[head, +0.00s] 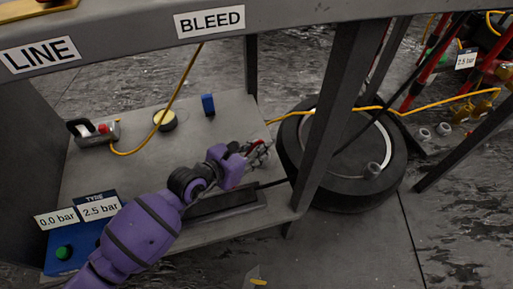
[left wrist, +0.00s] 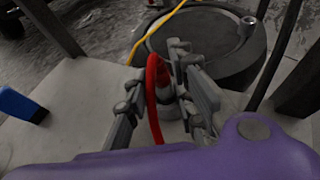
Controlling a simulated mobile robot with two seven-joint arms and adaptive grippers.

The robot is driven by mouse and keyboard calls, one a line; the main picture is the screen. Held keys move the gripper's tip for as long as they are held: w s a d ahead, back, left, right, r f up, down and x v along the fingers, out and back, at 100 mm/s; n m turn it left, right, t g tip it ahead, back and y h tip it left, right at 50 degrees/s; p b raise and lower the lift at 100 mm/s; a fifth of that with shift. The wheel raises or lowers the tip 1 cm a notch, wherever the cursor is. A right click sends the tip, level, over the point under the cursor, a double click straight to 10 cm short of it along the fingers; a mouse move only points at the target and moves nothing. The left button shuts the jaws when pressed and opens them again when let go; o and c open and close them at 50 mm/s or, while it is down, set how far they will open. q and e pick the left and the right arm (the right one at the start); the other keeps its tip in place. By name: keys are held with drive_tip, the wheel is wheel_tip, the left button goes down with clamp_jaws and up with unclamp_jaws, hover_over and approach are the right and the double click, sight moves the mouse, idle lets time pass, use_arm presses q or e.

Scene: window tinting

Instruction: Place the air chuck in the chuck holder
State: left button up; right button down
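My left gripper (head: 262,150) is over the right edge of the low grey shelf (head: 150,165). In the left wrist view its two fingers (left wrist: 160,85) stand on either side of a red curved part with a grey round body, which looks like the air chuck (left wrist: 155,95). The fingers look close to it, but whether they press on it is unclear. In the head view only a little red shows among the fingers. I cannot pick out the chuck holder with certainty. My right gripper is not in view.
A tyre (head: 295,165) lies right of the shelf, behind a dark post (head: 335,100). A yellow hose (head: 430,107) crosses above it.

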use_arm(q)
drive_tip(key=shift+o, duration=0.8)
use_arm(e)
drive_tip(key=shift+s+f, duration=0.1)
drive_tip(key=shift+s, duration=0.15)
